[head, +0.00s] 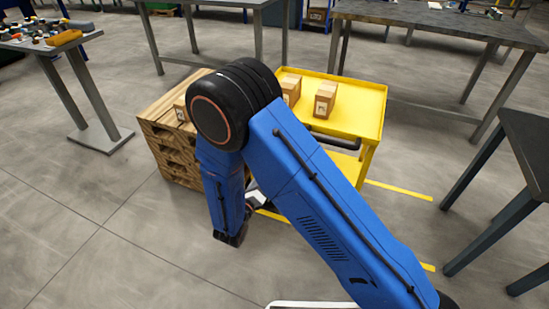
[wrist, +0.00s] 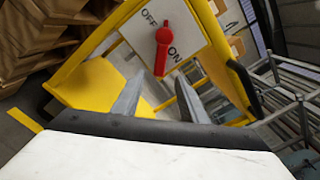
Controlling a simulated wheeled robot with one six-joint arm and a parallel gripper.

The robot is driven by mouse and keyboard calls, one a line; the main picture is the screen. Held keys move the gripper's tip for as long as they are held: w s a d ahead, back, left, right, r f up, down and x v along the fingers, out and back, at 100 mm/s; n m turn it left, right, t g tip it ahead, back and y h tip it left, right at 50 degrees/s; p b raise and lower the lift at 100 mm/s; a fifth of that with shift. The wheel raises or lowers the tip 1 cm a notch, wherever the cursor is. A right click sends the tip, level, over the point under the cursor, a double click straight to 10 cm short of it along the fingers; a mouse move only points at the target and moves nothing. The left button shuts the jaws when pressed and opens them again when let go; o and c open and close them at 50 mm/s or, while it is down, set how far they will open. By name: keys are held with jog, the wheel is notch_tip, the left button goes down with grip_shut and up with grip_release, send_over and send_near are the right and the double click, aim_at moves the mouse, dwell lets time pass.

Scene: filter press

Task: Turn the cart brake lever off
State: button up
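The red brake lever (wrist: 163,48) sits on a white plate (wrist: 190,24) marked OFF and ON, fixed to the yellow cart (wrist: 92,58). Its long end points down in the wrist view, beside the ON mark. My gripper (wrist: 160,98) is open, with its two grey fingers apart and nothing between them. The fingers are below the lever's lower end in the picture and appear apart from it. In the head view the yellow cart (head: 362,97) stands behind my blue arm, which hides the lever and most of the gripper.
Small cardboard boxes (head: 326,98) stand on the cart's top. A wooden pallet stack (head: 170,152) stands close at the cart's left. Metal tables stand behind the cart (head: 440,22) and at the right (head: 530,135). The floor at the front left is clear.

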jog(key=x, duration=1)
jog(key=shift+w+d, duration=0.1)
jog(key=shift+c, duration=0.3)
grip_shut()
